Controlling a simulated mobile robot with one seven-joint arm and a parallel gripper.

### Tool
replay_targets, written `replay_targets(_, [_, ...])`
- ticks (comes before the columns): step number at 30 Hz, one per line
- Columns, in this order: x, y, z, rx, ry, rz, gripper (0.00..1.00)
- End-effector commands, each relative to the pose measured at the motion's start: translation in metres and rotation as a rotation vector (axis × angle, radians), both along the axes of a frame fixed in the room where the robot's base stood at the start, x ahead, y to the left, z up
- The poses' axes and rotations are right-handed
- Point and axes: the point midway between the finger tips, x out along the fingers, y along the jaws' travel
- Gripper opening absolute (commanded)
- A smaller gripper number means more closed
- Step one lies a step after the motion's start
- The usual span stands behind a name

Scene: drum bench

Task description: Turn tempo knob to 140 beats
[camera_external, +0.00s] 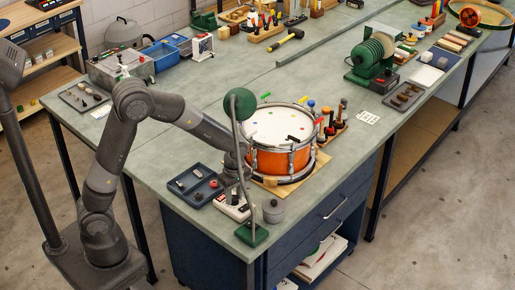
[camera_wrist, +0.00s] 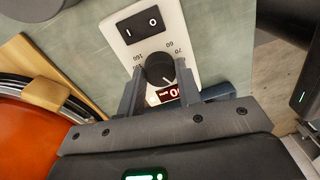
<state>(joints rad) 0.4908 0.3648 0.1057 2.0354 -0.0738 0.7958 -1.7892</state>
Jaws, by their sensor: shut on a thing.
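The tempo box (camera_wrist: 190,30) is a white panel with a black rocker switch marked I and O, a round black tempo knob (camera_wrist: 160,68) and a red display (camera_wrist: 169,95). My gripper (camera_wrist: 161,76) is shut on the tempo knob, one finger on each side. The display is partly hidden by the fingers, and its full reading cannot be told. In the external view the box (camera_external: 226,209) sits on the bench below my gripper (camera_external: 234,188).
An orange drum (camera_external: 280,158) stands on a wooden board right of the box. A green lamp (camera_external: 240,104) on a thin post rises close in front of my gripper. A dark tray (camera_external: 194,185) lies left of the box, and a small grey pot (camera_external: 273,211) stands right.

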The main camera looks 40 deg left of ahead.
Motion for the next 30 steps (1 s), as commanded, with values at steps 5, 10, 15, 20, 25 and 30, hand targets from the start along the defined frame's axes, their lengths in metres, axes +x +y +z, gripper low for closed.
replay_targets(5, [-0.0004,-0.0001,0.0,0.001,0.001,-0.011,0.09])
replay_targets(10, [-0.0003,-0.0002,-0.0001,0.001,0.002,-0.062,0.09])
replay_targets(15, [-0.0001,-0.0002,-0.0002,0.001,0.002,-0.168,0.09])
replay_targets(20, [-0.0002,-0.0008,-0.0003,0.001,0.002,-0.307,0.09])
replay_targets(25, [0.0,-0.0004,-0.0003,0.001,0.002,-0.468,0.09])
replay_targets(30, [-0.0002,-0.0011,-0.0003,0.0,0.002,-0.631,0.09])
